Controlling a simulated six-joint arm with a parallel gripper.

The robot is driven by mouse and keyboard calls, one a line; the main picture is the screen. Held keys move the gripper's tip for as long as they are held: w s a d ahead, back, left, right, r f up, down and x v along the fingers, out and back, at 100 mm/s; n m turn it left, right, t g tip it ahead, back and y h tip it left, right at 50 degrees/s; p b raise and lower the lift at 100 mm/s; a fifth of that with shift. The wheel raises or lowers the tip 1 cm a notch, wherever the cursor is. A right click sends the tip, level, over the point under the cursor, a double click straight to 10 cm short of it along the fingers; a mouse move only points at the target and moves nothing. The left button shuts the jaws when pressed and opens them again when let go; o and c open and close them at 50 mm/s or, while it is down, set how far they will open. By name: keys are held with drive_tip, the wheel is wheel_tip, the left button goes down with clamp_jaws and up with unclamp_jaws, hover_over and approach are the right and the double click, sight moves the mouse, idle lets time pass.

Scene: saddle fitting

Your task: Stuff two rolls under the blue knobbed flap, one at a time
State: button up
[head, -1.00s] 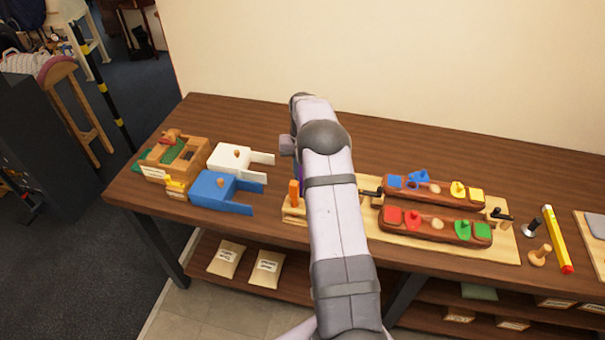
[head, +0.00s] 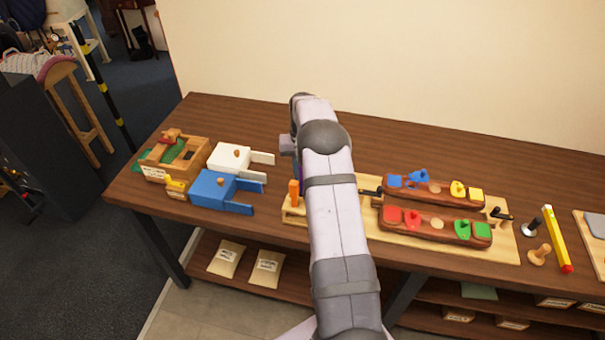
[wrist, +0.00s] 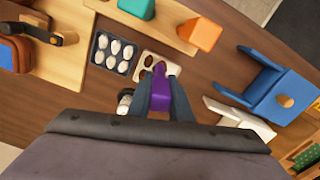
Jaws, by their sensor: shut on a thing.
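The blue block with a flat flap and a round wooden knob (head: 213,190) lies left of my arm in the head view. It also shows at the right of the wrist view (wrist: 262,90). My gripper (wrist: 160,76) is shut on a purple piece (wrist: 160,95) in the wrist view, with the blue block to its right. My arm hides the gripper in the head view. I cannot pick out the rolls with certainty. Green pieces (head: 172,152) lie in the wooden box at the far left.
A white knobbed block (head: 230,157) is behind the blue one. The wooden box (head: 196,149) stands at left. An orange piece (head: 293,190) stands on a pale board. A dark tray (wrist: 103,61) holds several white ovals. Brown carriers with coloured pieces (head: 437,224) are to the right.

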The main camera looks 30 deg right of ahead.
idle(0.3)
drive_tip(key=shift+r+p, duration=2.4)
drive_tip(key=shift+r, duration=1.1)
drive_tip(key=shift+a+f, duration=0.1)
drive_tip(key=shift+a, duration=0.4)
drive_tip(key=s+a+f+n+b, duration=0.2)
drive_tip(key=s+a, duration=0.5)
drive_tip(key=a, duration=0.4)
drive_tip(key=s+a+f+n+b, duration=0.2)
drive_tip(key=s+a, duration=0.5)
drive_tip(key=a, duration=0.4)
drive_tip(key=shift+a+n+b, duration=0.2)
drive_tip(key=shift+n+b, duration=0.7)
drive_tip(key=shift+r, duration=0.1)
